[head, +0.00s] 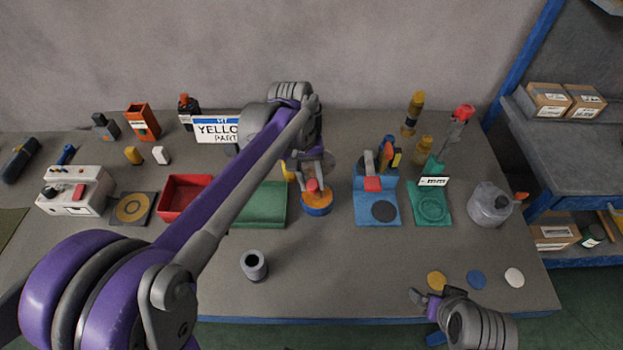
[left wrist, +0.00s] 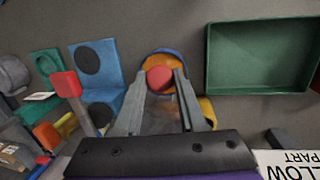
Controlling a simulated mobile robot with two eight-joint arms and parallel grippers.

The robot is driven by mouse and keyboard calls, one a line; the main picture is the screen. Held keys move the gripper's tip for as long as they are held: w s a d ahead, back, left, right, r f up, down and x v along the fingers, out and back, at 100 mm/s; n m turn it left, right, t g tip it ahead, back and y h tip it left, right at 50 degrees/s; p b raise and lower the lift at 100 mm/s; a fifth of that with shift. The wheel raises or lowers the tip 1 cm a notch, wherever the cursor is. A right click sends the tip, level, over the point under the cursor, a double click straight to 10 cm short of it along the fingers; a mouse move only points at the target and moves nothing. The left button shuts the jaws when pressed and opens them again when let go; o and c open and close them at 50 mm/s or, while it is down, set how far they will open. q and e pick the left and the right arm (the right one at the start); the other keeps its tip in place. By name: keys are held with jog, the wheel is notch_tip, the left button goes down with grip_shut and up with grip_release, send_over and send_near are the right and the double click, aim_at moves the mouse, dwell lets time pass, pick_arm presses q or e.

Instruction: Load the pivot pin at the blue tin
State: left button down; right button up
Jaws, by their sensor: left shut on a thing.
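A round blue tin (head: 317,210) with an orange inside stands near the middle of the table. It also shows in the left wrist view (left wrist: 148,54). My left gripper (head: 312,174) is over the tin, shut on a piece with a rounded red head (head: 312,186), which looks like the pivot pin. In the left wrist view the red head (left wrist: 159,77) lies between the two fingertips, in front of the tin's orange inside. The lower part of the piece is hidden, so I cannot tell whether it touches the tin. My right gripper (head: 427,300) is at the front right, its jaws unclear.
A green tray (head: 262,206) is left of the tin. A blue stand (head: 377,211) with a red-tipped lever and a green stand (head: 431,207) are to its right. A grey cup (head: 253,265) and several discs (head: 476,280) lie nearer the front edge.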

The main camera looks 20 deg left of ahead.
pick_arm(q)
jog(key=shift+w+r+p, duration=0.1)
jog(key=shift+r+p, duration=1.5)
jog(key=shift+r, duration=1.85)
pick_arm(e)
jog(key=r, duration=0.1)
jog(key=w+r, duration=0.1)
jog(key=r, duration=0.1)
jog(key=w+r, duration=0.1)
jog(key=shift+r, duration=0.4)
pick_arm(q)
jog(key=shift+f, duration=0.1)
